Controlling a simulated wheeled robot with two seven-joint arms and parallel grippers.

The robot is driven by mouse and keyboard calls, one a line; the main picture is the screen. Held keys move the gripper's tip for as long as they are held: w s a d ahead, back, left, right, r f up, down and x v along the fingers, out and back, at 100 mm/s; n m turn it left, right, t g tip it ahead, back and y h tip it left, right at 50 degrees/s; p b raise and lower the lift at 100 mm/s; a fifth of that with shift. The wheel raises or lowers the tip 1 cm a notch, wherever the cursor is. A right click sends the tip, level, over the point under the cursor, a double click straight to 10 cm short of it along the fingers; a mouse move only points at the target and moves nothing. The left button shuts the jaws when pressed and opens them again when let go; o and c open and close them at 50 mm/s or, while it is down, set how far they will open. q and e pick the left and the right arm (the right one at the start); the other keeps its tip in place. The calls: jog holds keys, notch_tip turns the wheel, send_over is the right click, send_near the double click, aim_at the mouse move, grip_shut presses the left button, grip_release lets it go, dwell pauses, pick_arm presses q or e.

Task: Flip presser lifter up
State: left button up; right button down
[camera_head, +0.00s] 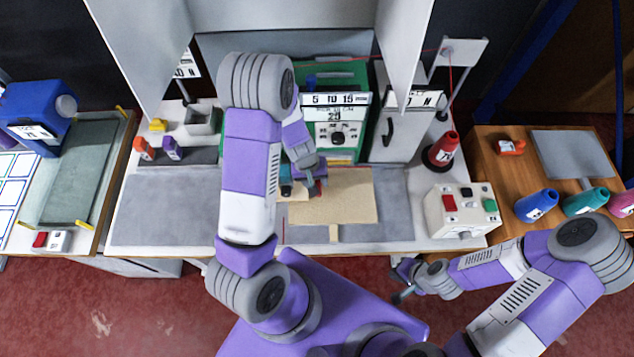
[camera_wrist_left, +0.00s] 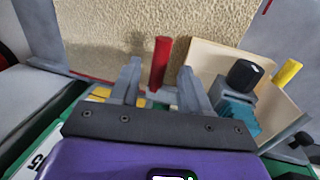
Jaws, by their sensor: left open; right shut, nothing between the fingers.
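A red upright peg-like lever (camera_wrist_left: 160,62), apparently the presser lifter, stands between the two fingers of my open left gripper (camera_wrist_left: 157,75) in the left wrist view. Gaps show on both sides of it, so it is not gripped. In the head view my left gripper (camera_head: 307,184) reaches down at the front of the green sewing machine (camera_head: 362,118), and the lever is mostly hidden by it. A dark-knobbed part with a teal base (camera_wrist_left: 238,90) stands right of the fingers. My right gripper (camera_head: 402,284) is shut and empty, off the table's front edge.
A beige rug piece (camera_head: 345,195) lies on the table under the machine head. A yellow peg (camera_wrist_left: 288,72) stands beyond the knob. A control box (camera_head: 462,210) and red thread cone (camera_head: 441,150) are at the right. The grey mat area (camera_head: 150,210) at the left is clear.

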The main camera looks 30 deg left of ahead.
pick_arm(q)
jog(key=shift+w+d+f, duration=0.1)
jog(key=shift+d+f, duration=0.05)
jog(key=shift+f, duration=0.5)
grip_shut()
